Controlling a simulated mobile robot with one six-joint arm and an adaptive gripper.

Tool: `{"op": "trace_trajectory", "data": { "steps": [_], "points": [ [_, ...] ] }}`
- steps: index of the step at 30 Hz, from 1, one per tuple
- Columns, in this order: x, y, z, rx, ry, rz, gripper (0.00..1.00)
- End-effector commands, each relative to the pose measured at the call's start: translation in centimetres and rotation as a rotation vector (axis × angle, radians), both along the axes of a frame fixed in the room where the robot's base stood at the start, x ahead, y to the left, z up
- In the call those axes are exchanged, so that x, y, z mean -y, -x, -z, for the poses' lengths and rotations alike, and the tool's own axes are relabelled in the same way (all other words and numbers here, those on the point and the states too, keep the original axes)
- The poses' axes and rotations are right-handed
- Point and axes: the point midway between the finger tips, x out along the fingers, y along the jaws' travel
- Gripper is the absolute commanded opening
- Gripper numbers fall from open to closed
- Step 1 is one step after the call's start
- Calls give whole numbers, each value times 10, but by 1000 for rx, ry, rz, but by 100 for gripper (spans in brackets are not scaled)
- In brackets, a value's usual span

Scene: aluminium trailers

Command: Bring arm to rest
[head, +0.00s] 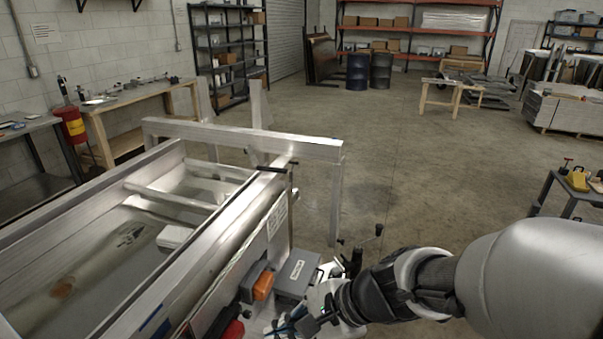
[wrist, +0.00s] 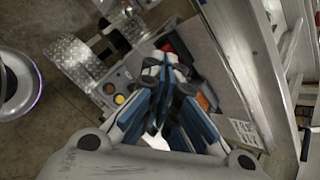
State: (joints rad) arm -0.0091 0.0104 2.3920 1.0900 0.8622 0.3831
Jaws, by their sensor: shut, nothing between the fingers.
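My arm reaches in from the right in the head view. My gripper (head: 287,326) is low in that view, beside the side wall of the aluminium trailer (head: 223,242). In the wrist view my gripper (wrist: 164,62) points up the picture, its blue and white fingers shut with nothing held. Below it in that view are a panel with orange and yellow round parts (wrist: 119,99) and a red part (wrist: 168,47). I cannot tell whether the fingers touch anything.
A grey box (head: 297,272) and an orange lamp (head: 264,286) sit at the trailer's side, close to my gripper. Diamond-plate metal (wrist: 84,62) shows in the wrist view. A small tool cart (head: 572,190) stands at the right. The concrete floor (head: 400,165) beyond is open.

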Motion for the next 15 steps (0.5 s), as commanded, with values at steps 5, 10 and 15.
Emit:
{"op": "trace_trajectory", "data": {
  "steps": [5,10,15],
  "points": [
    [44,57,-27,291,297,-372,0],
    [102,95,-41,493,622,-676,0],
    [149,114,-53,587,879,-868,0]
  ]
}}
